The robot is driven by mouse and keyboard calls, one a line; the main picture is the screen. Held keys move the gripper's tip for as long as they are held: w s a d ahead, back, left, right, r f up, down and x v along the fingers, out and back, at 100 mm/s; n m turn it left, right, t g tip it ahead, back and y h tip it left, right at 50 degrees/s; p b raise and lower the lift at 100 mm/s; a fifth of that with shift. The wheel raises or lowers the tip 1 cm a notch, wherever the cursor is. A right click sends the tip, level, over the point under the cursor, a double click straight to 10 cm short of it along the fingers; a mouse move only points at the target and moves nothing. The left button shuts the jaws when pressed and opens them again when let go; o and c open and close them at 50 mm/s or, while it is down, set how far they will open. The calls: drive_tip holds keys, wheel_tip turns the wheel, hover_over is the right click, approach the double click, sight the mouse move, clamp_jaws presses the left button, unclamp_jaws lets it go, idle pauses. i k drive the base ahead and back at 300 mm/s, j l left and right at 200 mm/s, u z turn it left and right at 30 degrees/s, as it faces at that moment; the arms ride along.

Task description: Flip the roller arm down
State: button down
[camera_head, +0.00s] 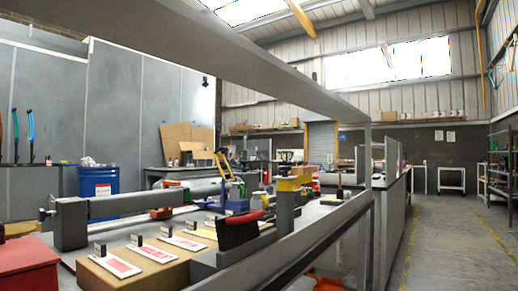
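On the bench at left, a long grey cylinder (135,200) lies nearly level, with a dark grey end block (70,224) at its near end. It may be the roller, but I cannot tell which part is the roller arm. A yellow handle (222,164) stands tilted up behind it, near a blue part (237,200). A black piece with a red top edge (240,229) stands nearer, at the bench front. My gripper is not in view.
A cardboard box (135,270) bearing red-and-white cards stands in front of the cylinder. A red box (28,270) is at lower left. A grey rail (325,240) runs along the bench front, and a grey beam (270,65) crosses overhead. The right aisle (440,240) is clear.

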sight(219, 167)
drive_tip(key=i+l, duration=0.15)
drive_tip(key=l, duration=0.2)
drive_tip(key=i+l, duration=0.15)
drive_tip(key=l, duration=0.2)
drive_tip(key=i+l+u, duration=0.1)
drive_tip(key=l, duration=0.25)
drive_tip(key=i+l, duration=0.15)
drive_tip(key=l, duration=0.25)
drive_tip(key=i+l, duration=0.15)
drive_tip(key=l, duration=0.2)
drive_tip(key=i+l+u, duration=0.1)
drive_tip(key=l, duration=0.3)
